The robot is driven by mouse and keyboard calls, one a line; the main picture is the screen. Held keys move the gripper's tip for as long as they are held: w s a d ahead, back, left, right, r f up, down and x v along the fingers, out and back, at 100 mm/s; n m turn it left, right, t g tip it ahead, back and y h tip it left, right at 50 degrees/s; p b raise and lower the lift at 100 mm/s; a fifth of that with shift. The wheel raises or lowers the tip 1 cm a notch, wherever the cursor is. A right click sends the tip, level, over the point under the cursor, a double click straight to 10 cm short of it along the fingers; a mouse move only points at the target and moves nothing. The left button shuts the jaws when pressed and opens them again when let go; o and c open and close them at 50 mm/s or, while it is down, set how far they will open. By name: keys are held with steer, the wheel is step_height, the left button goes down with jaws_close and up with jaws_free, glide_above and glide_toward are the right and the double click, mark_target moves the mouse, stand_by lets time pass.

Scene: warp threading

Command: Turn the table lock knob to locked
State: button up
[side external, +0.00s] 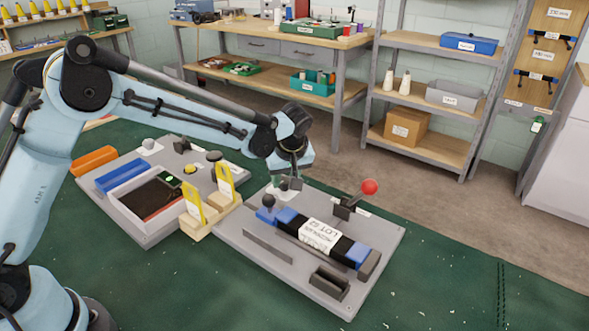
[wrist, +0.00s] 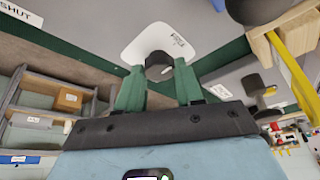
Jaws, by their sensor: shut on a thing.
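The table lock knob (wrist: 158,64) is small and dark and stands on a white label plate (wrist: 146,42) in the wrist view. My gripper (wrist: 158,74) has its two green fingers on either side of it, shut on it. In the side view my gripper (side external: 284,184) points down at the back left of the grey right-hand board (side external: 262,226). There the knob is mostly hidden by the fingers.
A red-ball lever (side external: 369,187) stands behind a blue-and-black roll (side external: 319,235) on the same board. Yellow upright pieces (side external: 225,187) and a black ball knob (side external: 268,200) stand close on the left. The green mat (side external: 450,262) is clear at the right.

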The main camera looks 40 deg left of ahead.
steer(key=shift+m, duration=0.3)
steer(key=m+h, duration=0.1)
steer(key=m, duration=0.2)
steer(key=m+t+h, duration=0.1)
steer(key=m, duration=0.2)
steer(key=shift+s+a+t, duration=0.2)
steer(key=shift+t, duration=0.1)
steer(key=m+h, duration=0.1)
steer(key=m, duration=0.2)
steer(key=m+h, duration=0.1)
steer(key=m, duration=0.2)
steer(key=shift+a+m+h, duration=0.2)
steer(key=shift+m+h, duration=0.1)
steer(key=o, duration=1)
steer(key=shift+o, duration=0.2)
steer(key=v, duration=1.2)
steer(key=shift+s, duration=0.1)
